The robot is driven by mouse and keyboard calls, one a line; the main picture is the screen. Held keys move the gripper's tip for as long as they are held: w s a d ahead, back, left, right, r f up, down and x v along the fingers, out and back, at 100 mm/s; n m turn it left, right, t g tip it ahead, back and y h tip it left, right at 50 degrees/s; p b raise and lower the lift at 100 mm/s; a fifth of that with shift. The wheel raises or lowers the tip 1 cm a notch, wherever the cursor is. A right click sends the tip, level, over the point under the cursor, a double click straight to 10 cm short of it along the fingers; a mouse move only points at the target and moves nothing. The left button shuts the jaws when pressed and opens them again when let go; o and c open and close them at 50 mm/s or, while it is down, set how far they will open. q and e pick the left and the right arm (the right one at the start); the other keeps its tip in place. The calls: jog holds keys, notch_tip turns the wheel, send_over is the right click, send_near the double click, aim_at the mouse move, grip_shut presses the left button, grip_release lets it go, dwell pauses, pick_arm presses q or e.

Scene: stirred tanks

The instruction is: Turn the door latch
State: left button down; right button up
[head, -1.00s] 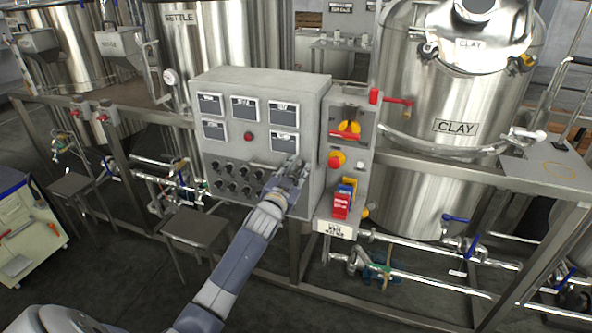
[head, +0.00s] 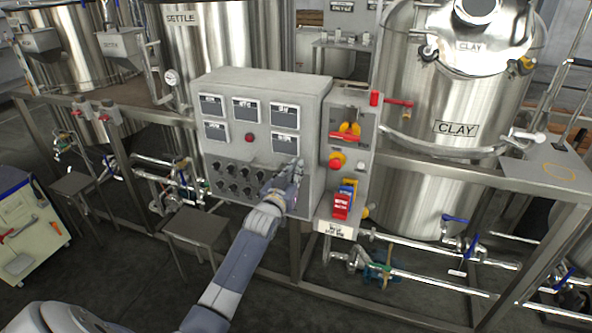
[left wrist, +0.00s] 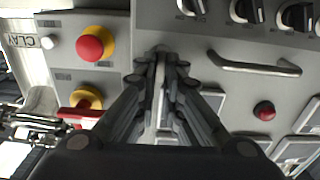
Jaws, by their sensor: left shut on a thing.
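The door latch (left wrist: 161,72) shows as a narrow pale metal piece on the grey control cabinet (head: 325,115), near the right edge of its front in the head view. My left gripper (head: 292,170) is at the cabinet's lower right front. In the left wrist view my left gripper (left wrist: 160,58) has its dark fingers closed in around the latch, one on each side. The fingers hide much of the latch, so its exact angle is hard to tell. My right gripper is not in view.
A bar handle (left wrist: 255,68) and a red lamp (left wrist: 264,110) are close beside the fingers. A red emergency button (left wrist: 95,43) on a yellow base sits on the adjoining panel. A steel CLAY tank (head: 440,165) stands right.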

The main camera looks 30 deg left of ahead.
pick_arm(q)
jog(key=c, duration=1.7)
grip_release()
jog(key=v, duration=1.2)
jog(key=shift+f, duration=0.1)
